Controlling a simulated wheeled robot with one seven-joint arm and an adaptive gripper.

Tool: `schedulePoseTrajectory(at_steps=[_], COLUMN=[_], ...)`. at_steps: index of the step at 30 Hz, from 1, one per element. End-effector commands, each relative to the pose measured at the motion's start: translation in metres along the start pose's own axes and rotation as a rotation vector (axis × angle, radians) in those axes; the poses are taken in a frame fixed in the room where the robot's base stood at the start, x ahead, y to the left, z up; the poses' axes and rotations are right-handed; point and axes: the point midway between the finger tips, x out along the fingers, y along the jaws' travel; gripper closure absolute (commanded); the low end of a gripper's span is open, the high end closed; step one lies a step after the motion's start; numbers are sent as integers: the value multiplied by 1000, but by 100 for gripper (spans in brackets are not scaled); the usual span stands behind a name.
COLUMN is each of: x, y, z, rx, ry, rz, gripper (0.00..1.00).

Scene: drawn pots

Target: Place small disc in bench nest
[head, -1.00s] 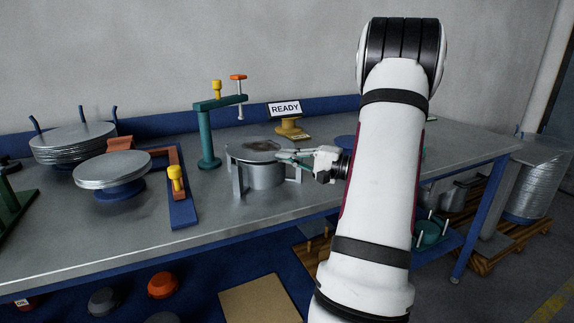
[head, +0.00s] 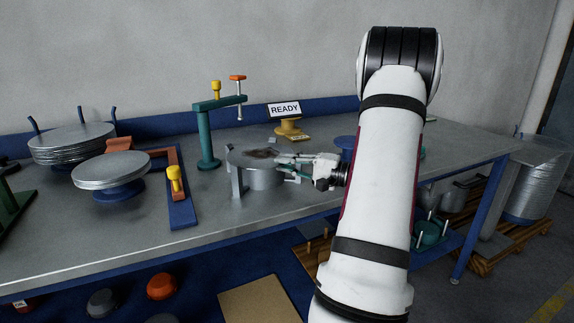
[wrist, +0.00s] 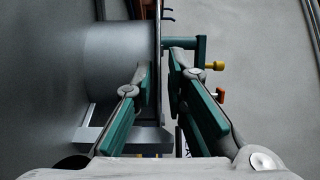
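The small disc (head: 252,155), thin and grey with a brownish smudge on top, lies flat on the round metal bench nest (head: 262,178). It appears to rest on the nest, among the upright posts; exact seating is hard to tell. My gripper (head: 281,165) is at the disc's right edge, with one finger above and one below the rim. In the wrist view the disc shows edge-on as a thin upright line (wrist: 158,50) between the spread fingers (wrist: 160,72). The fingers are open, with a clear gap on the right finger's side. The far rim is partly hidden.
A green clamp stand (head: 208,135) stands behind left of the nest. A READY sign (head: 285,109) on a yellow base is behind it. Left are a disc stack on a blue pedestal (head: 122,190), a larger stack (head: 72,145) and a blue fixture (head: 182,215). Bare bench lies in front.

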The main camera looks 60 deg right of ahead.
Motion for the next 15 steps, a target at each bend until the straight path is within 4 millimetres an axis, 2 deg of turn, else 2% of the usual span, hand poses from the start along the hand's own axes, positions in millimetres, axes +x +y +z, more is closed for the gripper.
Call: schedulePoseTrajectory(at_steps=[15], x=[-97], y=[0], z=[-1], rx=[0], ry=[3], rz=[0], gripper=[87])
